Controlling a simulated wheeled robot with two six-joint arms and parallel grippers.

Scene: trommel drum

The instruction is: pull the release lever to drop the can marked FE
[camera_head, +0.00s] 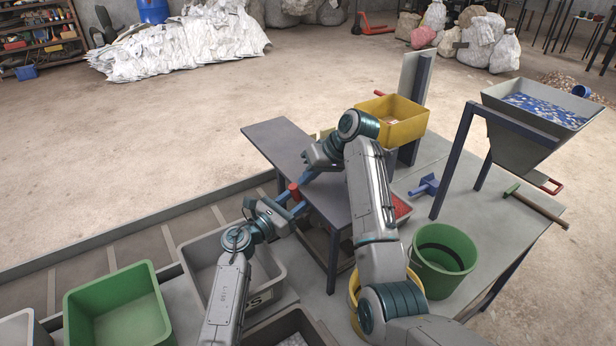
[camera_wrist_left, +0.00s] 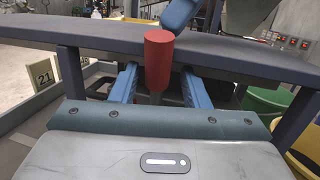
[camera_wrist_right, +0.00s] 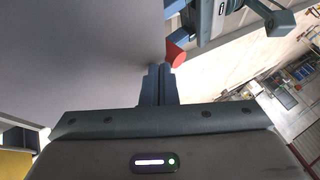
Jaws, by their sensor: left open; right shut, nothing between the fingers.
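The release lever's red cylindrical grip (camera_head: 294,191) is at the near left edge of the grey raised table (camera_head: 275,132). My left gripper (camera_head: 290,203) is open around it; in the left wrist view the red grip (camera_wrist_left: 159,58) stands upright between the two blue fingers (camera_wrist_left: 160,88), with gaps on both sides. My right gripper (camera_head: 305,178) is shut and empty just beyond the grip. In the right wrist view its closed fingertips (camera_wrist_right: 158,70) are close to the red grip (camera_wrist_right: 175,53); contact cannot be told. I see no can marked FE; my right arm hides part of the table.
A yellow bin (camera_head: 407,128) stands behind my right arm. A green bucket (camera_head: 468,250), a hopper (camera_head: 545,125) and a hammer-like tool (camera_head: 540,208) are on the right. Grey (camera_head: 195,255) and green (camera_head: 75,310) bins are below left.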

